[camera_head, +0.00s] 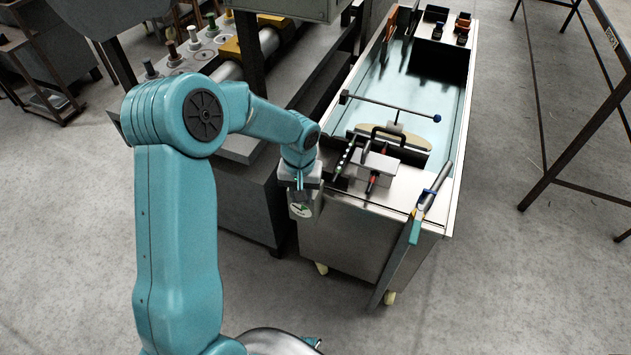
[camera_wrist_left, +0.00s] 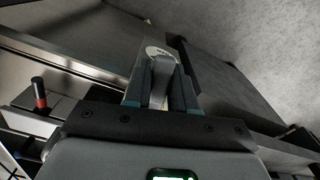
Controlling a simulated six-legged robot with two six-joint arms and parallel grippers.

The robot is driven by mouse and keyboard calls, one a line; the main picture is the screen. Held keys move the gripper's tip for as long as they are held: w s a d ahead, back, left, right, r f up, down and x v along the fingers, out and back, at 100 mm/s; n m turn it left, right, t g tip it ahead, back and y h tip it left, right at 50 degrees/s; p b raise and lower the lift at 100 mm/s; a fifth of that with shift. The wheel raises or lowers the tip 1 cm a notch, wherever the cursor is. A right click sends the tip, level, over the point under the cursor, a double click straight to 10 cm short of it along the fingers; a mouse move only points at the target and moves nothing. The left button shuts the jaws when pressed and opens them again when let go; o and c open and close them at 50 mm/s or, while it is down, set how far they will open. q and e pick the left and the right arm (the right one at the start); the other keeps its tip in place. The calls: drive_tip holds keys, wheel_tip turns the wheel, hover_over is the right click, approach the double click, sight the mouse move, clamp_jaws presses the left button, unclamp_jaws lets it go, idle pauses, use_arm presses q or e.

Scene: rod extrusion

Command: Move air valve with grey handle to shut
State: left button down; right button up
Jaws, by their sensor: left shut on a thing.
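My left gripper (camera_head: 299,188) is at the front left corner of the metal trough cart, pointing down. In the left wrist view its two fingers (camera_wrist_left: 161,88) are closed around a grey handle (camera_wrist_left: 163,70). A pale round label (camera_wrist_left: 154,50) shows just beyond the fingertips, and a pale labelled piece (camera_head: 301,210) also shows below the gripper in the head view. The valve body is mostly hidden by the gripper, and I cannot tell the handle's exact angle. My right gripper is in neither view.
The trough cart (camera_head: 340,235) stands to the right of my left arm, with a grey box (camera_head: 365,168) and a teal-handled tool (camera_head: 416,226) at its front end. Machinery (camera_head: 240,148) stands behind the arm.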

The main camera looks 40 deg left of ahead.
use_arm(q)
drive_tip(key=shift+s+a+m, duration=0.1)
drive_tip(key=shift+a+m, duration=0.25)
drive_tip(key=shift+m, duration=0.45)
drive_tip(key=shift+s+a+r+m, duration=0.1)
drive_tip(key=shift+a+m, duration=0.1)
drive_tip(key=shift+m, duration=0.2)
drive_tip(key=c, duration=0.8)
unclamp_jaws()
drive_tip(key=shift+c, duration=0.2)
wheel_tip(320, 180, up, 16)
drive_tip(key=p, duration=0.1)
